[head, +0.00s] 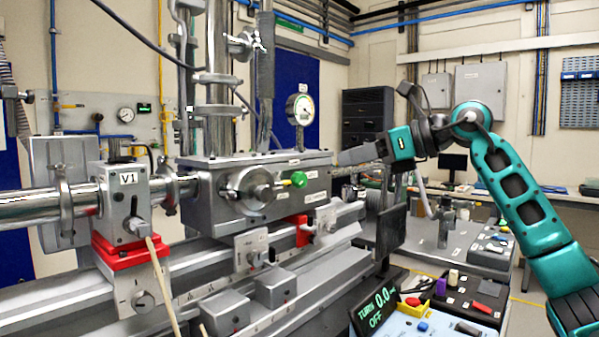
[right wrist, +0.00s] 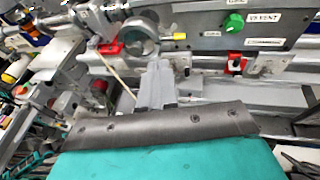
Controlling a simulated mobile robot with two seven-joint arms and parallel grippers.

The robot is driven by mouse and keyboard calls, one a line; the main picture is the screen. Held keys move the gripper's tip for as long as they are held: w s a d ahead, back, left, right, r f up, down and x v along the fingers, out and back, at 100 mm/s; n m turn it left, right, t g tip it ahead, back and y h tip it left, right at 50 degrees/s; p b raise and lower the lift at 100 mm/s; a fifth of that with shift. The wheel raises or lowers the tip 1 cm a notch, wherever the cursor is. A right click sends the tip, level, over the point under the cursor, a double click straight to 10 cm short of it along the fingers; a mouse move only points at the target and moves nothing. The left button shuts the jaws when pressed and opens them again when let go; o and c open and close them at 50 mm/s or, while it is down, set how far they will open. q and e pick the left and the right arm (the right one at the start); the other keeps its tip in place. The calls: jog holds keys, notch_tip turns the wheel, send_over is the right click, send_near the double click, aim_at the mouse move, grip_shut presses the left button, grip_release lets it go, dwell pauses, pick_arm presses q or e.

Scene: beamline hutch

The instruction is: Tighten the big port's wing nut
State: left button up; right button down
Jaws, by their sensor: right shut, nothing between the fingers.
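The big port (head: 248,191) is a round metal flange on the front of the grey chamber box (head: 215,200). A small metal fitting (head: 268,192), which looks like its wing nut, sticks out at the flange's right side. The port also shows in the right wrist view (right wrist: 128,38), with the fitting (right wrist: 172,36) beside it. My right gripper (head: 343,158) is shut and empty, to the right of the chamber and apart from the port. Its fingers (right wrist: 156,72) point toward the chamber area in the right wrist view. My left gripper is out of view.
A green knob (head: 298,179) sits right of the port, labelled V5 VENT in the wrist view. A red clamp (head: 302,230) is below it. Valve V1 (head: 124,200) stands left. A display (head: 378,303) reads TURN 0.0 OFF. A pressure gauge (head: 300,109) rises above the chamber.

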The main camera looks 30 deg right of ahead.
aim_at(276, 172)
jog(key=x, duration=0.4)
jog(key=p+x, duration=0.1)
jog(key=x, duration=0.7)
jog(key=shift+w+a+r+p, duration=0.1)
jog(key=shift+w+r+p, duration=0.2)
jog(key=shift+w, duration=0.3)
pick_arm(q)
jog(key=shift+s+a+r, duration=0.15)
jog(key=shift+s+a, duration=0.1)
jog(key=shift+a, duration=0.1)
pick_arm(e)
jog(key=shift+w+a, duration=0.15)
jog(key=shift+w, duration=0.15)
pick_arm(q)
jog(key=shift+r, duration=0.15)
pick_arm(e)
jog(key=shift+a+h, duration=0.1)
jog(key=shift+h, duration=0.2)
pick_arm(q)
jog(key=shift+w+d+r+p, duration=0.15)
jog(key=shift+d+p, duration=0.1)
jog(key=shift+p, duration=0.25)
pick_arm(e)
jog(key=shift+w+m, duration=0.15)
jog(key=shift+m, duration=0.15)
